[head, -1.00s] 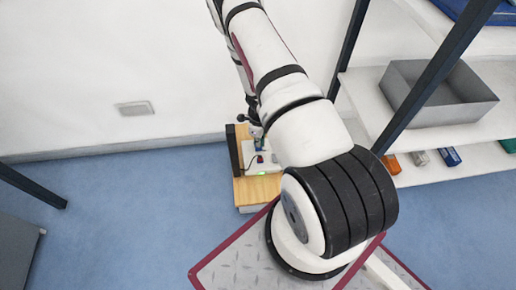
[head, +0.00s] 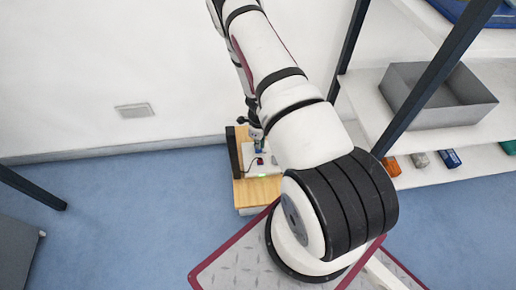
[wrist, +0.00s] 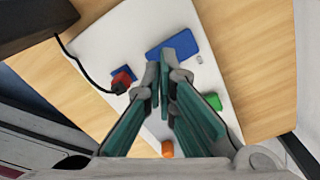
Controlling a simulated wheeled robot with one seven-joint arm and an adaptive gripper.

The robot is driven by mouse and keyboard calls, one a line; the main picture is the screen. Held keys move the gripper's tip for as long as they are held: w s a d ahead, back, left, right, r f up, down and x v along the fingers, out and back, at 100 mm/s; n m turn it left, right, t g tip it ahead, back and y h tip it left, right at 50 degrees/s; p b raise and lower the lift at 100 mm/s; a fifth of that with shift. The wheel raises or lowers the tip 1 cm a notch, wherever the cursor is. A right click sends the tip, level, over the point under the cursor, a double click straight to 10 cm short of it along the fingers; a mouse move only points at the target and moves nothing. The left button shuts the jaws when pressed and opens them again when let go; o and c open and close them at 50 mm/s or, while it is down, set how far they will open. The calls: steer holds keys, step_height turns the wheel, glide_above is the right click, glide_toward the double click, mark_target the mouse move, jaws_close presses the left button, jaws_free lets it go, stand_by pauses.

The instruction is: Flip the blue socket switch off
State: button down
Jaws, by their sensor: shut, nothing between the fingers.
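A white socket board (wrist: 100,42) carries a blue rectangular piece (wrist: 195,42), which I take for the blue socket switch. My gripper (wrist: 165,62) is shut and empty, its green-padded fingers pointing at the blue piece. The fingertips overlap the near edge of the blue piece; I cannot tell whether they touch it. Whether the switch is on or off cannot be read. In the head view, the blue piece (head: 260,151) is a small patch below my gripper (head: 257,141), and the arm hides part of the board.
A red plug (wrist: 122,80) with a black cable sits left of the fingers. A green piece (wrist: 213,101) and an orange piece (wrist: 167,148) are also on the board. The board lies on a wooden stand (head: 257,192). A shelf with a grey bin (head: 440,115) stands at right.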

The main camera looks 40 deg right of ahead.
steer(key=shift+f+b, duration=1)
steer(key=shift+f, duration=0.15)
stand_by(0.9)
steer(key=shift+r+p, duration=2.55)
steer(key=shift+r, duration=1)
